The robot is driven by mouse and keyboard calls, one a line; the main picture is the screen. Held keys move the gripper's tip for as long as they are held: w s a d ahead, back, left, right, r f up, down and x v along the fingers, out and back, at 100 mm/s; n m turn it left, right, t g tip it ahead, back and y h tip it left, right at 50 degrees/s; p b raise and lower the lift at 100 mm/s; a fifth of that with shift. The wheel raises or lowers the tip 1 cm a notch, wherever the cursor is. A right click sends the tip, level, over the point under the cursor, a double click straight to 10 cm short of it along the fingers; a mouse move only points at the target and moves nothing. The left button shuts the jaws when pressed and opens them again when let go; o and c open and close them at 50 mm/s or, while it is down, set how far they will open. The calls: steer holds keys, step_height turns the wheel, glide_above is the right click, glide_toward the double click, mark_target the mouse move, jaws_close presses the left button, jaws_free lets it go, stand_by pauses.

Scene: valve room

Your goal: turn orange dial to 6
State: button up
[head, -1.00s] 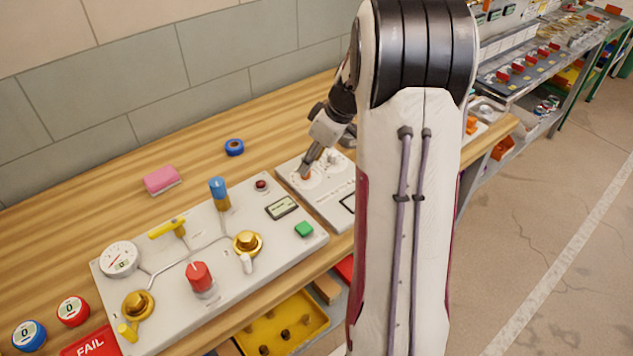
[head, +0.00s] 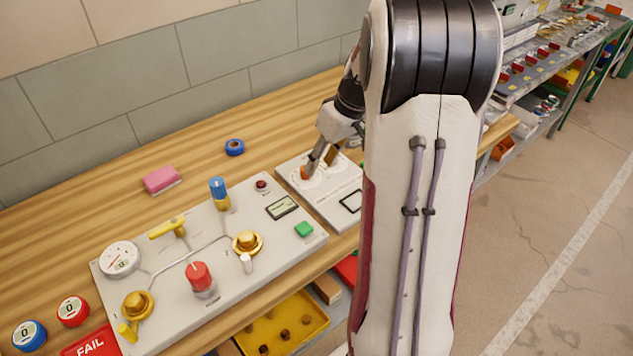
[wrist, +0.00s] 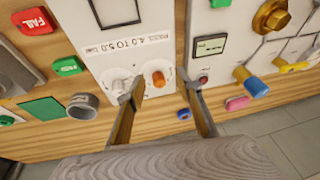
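The orange dial (head: 304,173) sits on a white panel (head: 336,207) right of the large valve board. It also shows in the wrist view (wrist: 158,79), on a round white scale beside a pale knob (wrist: 119,87). I cannot read its numbers or setting. My gripper (head: 320,165) is pointed down at this panel. In the wrist view its two fingers (wrist: 165,86) are spread apart, with the orange dial showing between the tips and nothing held. Whether a fingertip touches the dial is unclear. In the head view one finger is just right of the dial and partly covers the scale.
The valve board (head: 225,277) with a red knob (head: 199,277), brass valves and a gauge (head: 119,259) stands close by on the left. A blue tape roll (head: 234,147) and pink sponge (head: 161,179) lie behind. My arm hides the bench's right part.

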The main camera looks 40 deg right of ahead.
steer(key=shift+s+a+f+m, duration=0.1)
steer(key=shift+s+a+m, duration=0.3)
steer(key=shift+s, duration=0.25)
steer(key=shift+s+a+r+m+g, duration=0.2)
steer(key=shift+s+a+m+g, duration=0.1)
steer(key=shift+s+a+m, duration=0.45)
steer(key=s+a+r+m, duration=0.1)
steer(key=s+a+r, duration=0.1)
steer(key=s+a, duration=0.2)
steer(key=shift+a+r+g+h, duration=0.15)
steer(key=shift+a+g+h, duration=0.15)
steer(key=shift+a+g, duration=0.1)
